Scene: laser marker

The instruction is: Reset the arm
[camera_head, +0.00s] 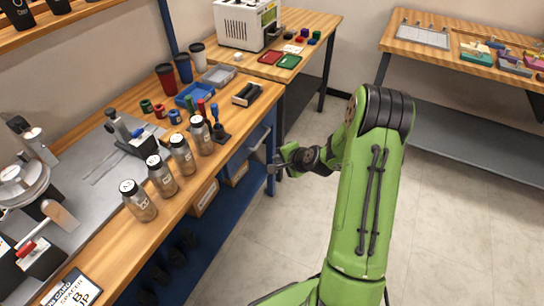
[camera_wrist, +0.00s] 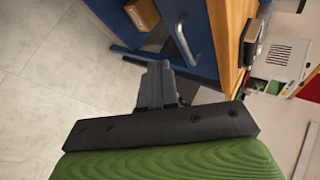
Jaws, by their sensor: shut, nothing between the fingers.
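My green arm stands at the right of the wooden workbench (camera_head: 112,257) in the head view. My gripper (camera_head: 274,166) is at the end of the folded arm, just off the bench's right side, near the blue drawer front (camera_head: 247,150). In the wrist view my gripper (camera_wrist: 157,68) shows as dark fingers close together, shut and empty. Behind it in that view are the blue cabinet and its handle (camera_wrist: 187,40). The gripper touches nothing that I can see.
Several labelled bottles (camera_head: 139,201), a blue tray (camera_head: 194,95) and tumblers (camera_head: 183,68) stand on the workbench. A white machine (camera_head: 243,24) sits on the back table. Another table (camera_head: 470,50) stands at the back right. The floor (camera_head: 450,220) around my arm is clear.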

